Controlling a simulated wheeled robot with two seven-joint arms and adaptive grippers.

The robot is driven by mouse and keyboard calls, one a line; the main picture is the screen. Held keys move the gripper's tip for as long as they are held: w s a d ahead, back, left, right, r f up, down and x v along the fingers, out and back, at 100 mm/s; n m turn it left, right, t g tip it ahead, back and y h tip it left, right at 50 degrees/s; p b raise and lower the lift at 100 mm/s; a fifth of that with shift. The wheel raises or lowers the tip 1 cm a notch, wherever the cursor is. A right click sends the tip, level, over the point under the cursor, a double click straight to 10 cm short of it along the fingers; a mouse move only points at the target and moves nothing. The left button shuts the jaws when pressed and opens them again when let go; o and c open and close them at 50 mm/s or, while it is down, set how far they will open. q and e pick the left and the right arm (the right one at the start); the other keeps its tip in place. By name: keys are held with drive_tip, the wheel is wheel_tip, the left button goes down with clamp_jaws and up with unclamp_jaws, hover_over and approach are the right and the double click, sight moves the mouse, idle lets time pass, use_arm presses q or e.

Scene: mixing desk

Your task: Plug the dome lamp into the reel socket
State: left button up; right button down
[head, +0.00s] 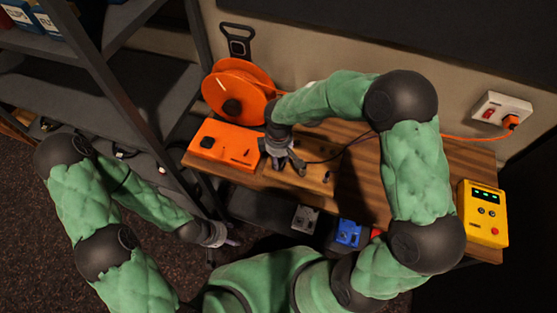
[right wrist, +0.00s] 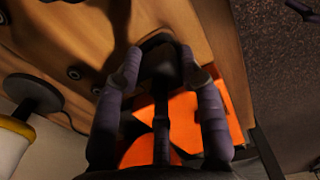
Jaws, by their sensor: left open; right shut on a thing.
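The orange reel (head: 238,88) stands at the back left of the wooden desk. The orange socket box (head: 222,148) lies in front of it and also shows in the right wrist view (right wrist: 232,105). My right gripper (head: 288,160) is shut on a black plug (right wrist: 160,68), just right of the box in the head view. The plug is apart from the box, as far as I can tell. A dark cable (head: 347,147) runs right from that gripper. A dark disc (right wrist: 32,92) and white body, perhaps the dome lamp, show in the right wrist view. My left gripper (head: 220,236) is open and empty, below the desk's left end.
A wall outlet (head: 502,108) holds an orange plug with an orange cable along the desk. A yellow device (head: 482,213) stands at the right end. Grey (head: 305,218) and blue (head: 347,233) items sit at the front edge. Dark shelving (head: 130,95) stands left.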

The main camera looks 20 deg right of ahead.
drive_tip(key=shift+r+p, duration=1.7)
drive_tip(key=shift+r, duration=0.7)
drive_tip(key=shift+d, duration=0.1)
